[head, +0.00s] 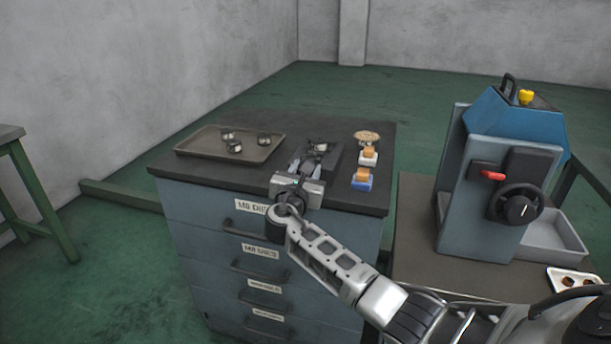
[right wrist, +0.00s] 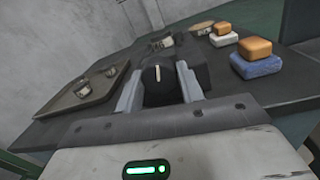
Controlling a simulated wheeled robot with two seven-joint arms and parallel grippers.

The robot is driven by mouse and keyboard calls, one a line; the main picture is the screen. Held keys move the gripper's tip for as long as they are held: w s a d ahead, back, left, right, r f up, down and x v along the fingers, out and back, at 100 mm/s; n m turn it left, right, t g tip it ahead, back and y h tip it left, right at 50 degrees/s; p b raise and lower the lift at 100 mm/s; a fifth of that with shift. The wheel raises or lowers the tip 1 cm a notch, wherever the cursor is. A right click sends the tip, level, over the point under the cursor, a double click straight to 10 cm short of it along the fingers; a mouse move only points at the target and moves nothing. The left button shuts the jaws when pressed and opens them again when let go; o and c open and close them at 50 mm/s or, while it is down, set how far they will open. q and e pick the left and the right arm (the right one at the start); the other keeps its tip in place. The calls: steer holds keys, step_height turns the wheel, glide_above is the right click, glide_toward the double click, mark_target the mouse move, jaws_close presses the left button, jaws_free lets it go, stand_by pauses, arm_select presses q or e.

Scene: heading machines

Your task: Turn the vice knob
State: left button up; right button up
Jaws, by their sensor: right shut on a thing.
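The dark vice (head: 337,156) stands on the cabinet top, with a small metallic ring-like part (head: 318,146) on it. Its black round knob (right wrist: 158,88) faces the right wrist camera and has a white pointer line standing nearly upright. My right gripper (head: 309,161) reaches the vice from the front. In the right wrist view its two grey fingers (right wrist: 158,77) are shut on the knob, one on each side. In the head view the gripper hides the knob. My left gripper is in neither view.
A tray (head: 259,154) with 3 metal rings lies left of the vice. Orange-topped blocks, one on white (head: 368,160) and one on blue (head: 361,184), and a round dish (head: 367,137) lie to its right. A blue-grey machine (head: 483,198) stands further right.

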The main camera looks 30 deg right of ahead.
steer(key=m+b, duration=0.2)
steer(key=m, duration=0.1)
steer(key=shift+a+f, duration=0.1)
steer(key=shift+f, duration=0.15)
steer(key=m+b, duration=0.2)
steer(key=m, duration=0.1)
steer(key=shift+f, duration=0.1)
steer(key=m+b, duration=0.3)
steer(key=shift+m+h, duration=0.4)
steer(key=m+b, duration=0.2)
steer(key=shift+m+b, duration=0.3)
steer(key=shift+b, duration=0.1)
steer(key=shift+m+b, duration=0.65)
steer(key=shift+m, duration=0.15)
steer(key=shift+m+g+b, duration=0.3)
steer(key=shift+m+b, duration=0.35)
steer(key=shift+m, duration=0.25)
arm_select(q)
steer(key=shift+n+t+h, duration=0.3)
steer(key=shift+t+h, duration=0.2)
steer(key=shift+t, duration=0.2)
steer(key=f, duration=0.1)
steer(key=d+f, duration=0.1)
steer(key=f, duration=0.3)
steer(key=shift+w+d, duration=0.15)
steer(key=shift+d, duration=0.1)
arm_select(e)
steer(key=shift+m, duration=0.3)
steer(key=shift+r, duration=0.25)
